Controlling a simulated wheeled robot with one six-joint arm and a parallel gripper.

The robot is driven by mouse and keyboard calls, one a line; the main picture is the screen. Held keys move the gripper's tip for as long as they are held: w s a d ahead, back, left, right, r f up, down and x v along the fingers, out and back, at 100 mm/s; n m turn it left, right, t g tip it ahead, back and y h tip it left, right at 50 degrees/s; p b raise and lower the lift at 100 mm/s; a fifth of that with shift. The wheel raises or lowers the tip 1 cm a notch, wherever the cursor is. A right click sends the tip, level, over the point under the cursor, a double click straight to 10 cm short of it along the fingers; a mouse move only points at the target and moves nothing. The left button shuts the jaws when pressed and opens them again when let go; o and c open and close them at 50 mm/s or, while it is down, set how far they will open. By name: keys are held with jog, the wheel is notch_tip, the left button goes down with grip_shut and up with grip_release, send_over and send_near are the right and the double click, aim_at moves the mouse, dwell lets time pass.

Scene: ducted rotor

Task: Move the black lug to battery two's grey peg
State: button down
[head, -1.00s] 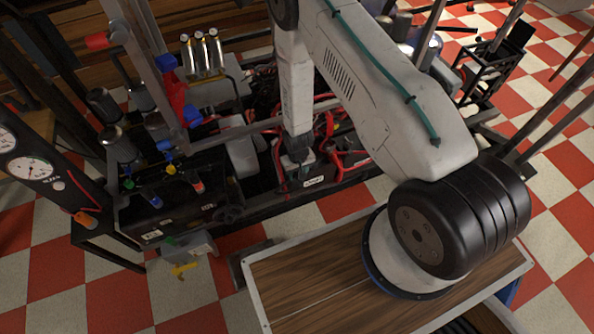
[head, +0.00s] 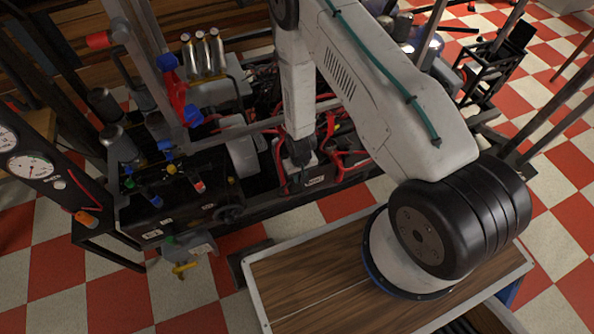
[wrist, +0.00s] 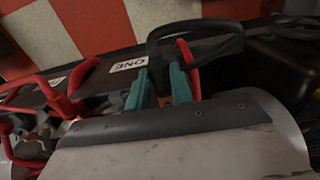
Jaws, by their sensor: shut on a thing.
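My gripper (wrist: 158,85) shows two teal fingers in the wrist view, close together around something dark. This appears to be the black lug, which the fingers mostly hide. A thick black cable (wrist: 222,38) loops up and over beside the fingers. A battery with a white label reading ONE (wrist: 129,65) lies just beyond the left finger. In the head view my gripper (head: 301,155) is low over the batteries (head: 318,181), among red cables. I cannot make out a label reading two or the grey peg in either view.
Red cables (head: 352,158) loop close to the gripper. A wooden-topped bench (head: 320,285) is in front. Checkered floor lies between it and the rig.

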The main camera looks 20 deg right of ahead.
jog(key=shift+s, duration=1.15)
jog(key=shift+s+r, duration=0.25)
jog(key=shift+r, duration=0.5)
jog(key=shift+s+r, duration=0.25)
jog(key=shift+r, duration=0.5)
